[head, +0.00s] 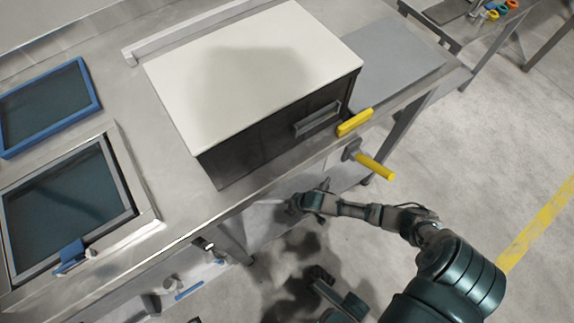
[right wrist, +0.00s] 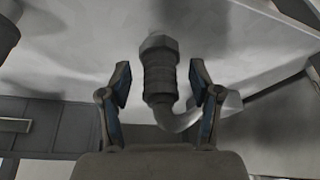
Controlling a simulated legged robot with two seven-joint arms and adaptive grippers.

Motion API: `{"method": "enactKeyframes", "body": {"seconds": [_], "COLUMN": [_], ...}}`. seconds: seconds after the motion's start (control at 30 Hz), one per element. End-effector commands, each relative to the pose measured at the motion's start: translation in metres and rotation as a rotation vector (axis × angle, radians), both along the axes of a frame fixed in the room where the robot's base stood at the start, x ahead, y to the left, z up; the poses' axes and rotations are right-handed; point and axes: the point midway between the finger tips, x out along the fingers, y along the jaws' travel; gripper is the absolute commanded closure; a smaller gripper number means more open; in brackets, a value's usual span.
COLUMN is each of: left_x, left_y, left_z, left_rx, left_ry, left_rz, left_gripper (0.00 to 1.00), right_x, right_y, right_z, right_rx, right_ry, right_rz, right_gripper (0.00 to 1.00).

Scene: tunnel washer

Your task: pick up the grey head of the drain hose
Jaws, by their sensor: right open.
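In the right wrist view the grey head (right wrist: 159,80) of the drain hose has a ribbed collar and a wider nut-like end. It shows between the two fingers of my right gripper (right wrist: 159,72), which is open, with a gap visible on each side. The paler hose (right wrist: 212,108) curves from the head's lower end to the right, partly behind the right finger. In the head view my right gripper (head: 296,205) is low beside the front edge of the steel counter. The hose head cannot be made out there. My left gripper is not seen.
A pale flat surface (right wrist: 230,45) lies behind the hose head. Open floor (head: 475,140) is at right.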

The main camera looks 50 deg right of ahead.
Motion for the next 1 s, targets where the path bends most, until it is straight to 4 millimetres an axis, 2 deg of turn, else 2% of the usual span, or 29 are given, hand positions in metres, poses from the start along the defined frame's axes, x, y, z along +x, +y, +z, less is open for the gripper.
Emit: {"method": "enactKeyframes", "body": {"seconds": [0.03,0.27,0.3,0.53,0.83,1.0], "left_x": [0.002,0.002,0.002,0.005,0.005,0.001], "left_y": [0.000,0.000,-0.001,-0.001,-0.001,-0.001], "left_z": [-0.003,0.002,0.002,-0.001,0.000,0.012], "left_rx": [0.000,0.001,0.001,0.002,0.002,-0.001], "left_ry": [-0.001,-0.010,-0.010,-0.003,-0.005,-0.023], "left_rz": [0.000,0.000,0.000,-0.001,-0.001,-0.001], "left_gripper": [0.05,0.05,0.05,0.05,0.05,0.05], "right_x": [0.000,0.004,0.004,0.003,0.003,0.005], "right_y": [0.000,0.000,0.000,0.000,0.000,0.000], "right_z": [-0.007,-0.003,-0.003,-0.004,-0.003,0.009], "right_rx": [0.000,-0.001,-0.001,0.000,0.000,0.000], "right_ry": [0.004,-0.005,-0.005,-0.003,-0.003,-0.007], "right_rz": [0.000,0.001,0.000,0.000,0.000,0.000], "right_gripper": [0.37,0.37,0.39,0.97,1.00,1.00]}}
